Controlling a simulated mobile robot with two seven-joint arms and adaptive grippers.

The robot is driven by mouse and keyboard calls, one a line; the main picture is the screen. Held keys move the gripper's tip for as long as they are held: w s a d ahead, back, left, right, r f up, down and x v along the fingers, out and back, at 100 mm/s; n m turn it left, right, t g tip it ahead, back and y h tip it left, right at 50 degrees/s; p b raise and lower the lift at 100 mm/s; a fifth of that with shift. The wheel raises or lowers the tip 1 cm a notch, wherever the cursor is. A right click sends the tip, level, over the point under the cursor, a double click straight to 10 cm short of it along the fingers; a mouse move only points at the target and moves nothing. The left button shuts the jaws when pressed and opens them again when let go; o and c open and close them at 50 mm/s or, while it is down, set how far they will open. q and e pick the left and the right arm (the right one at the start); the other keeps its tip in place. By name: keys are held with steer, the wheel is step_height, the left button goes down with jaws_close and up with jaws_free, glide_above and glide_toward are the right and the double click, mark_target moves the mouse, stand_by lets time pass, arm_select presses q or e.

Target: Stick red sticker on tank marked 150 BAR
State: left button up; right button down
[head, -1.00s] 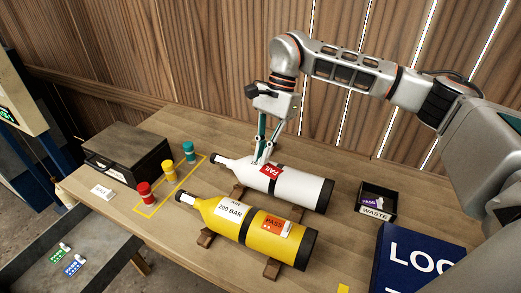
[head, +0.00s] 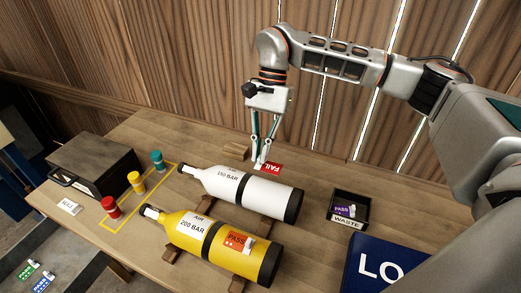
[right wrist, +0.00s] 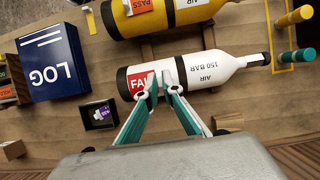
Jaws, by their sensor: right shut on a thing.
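The white tank (head: 232,186) is marked AIR 150 BAR and lies on its side on wooden supports. It also shows in the right wrist view (right wrist: 207,90). My right gripper (head: 260,162) is shut on the red FAIL sticker (head: 273,168), at its pale tab. The sticker is held off the tank, above and beyond its far side in the head view. In the right wrist view, the sticker (right wrist: 139,83) overlaps the tank's body, beside the gripper (right wrist: 171,88). My left gripper is not in view.
A yellow 200 BAR tank (head: 183,223) with an orange PASS sticker (head: 237,241) lies in front. A waste box (head: 349,207) and blue LOG binder (head: 385,266) are at right. Coloured pegs (head: 135,182) and a dark box (head: 93,165) are at left.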

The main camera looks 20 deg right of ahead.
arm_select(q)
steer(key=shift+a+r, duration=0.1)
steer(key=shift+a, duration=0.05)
arm_select(e)
steer(key=shift+r+p, duration=0.1)
steer(key=shift+p, duration=0.25)
steer(key=shift+f, duration=1)
steer(key=shift+f+b, duration=0.4)
steer(key=shift+f, duration=0.4)
step_height(320, 180, down, 2)
steer(key=shift+b, duration=0.3)
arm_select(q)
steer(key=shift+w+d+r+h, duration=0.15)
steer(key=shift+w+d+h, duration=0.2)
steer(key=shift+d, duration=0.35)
arm_select(e)
steer(key=shift+f, duration=0.6)
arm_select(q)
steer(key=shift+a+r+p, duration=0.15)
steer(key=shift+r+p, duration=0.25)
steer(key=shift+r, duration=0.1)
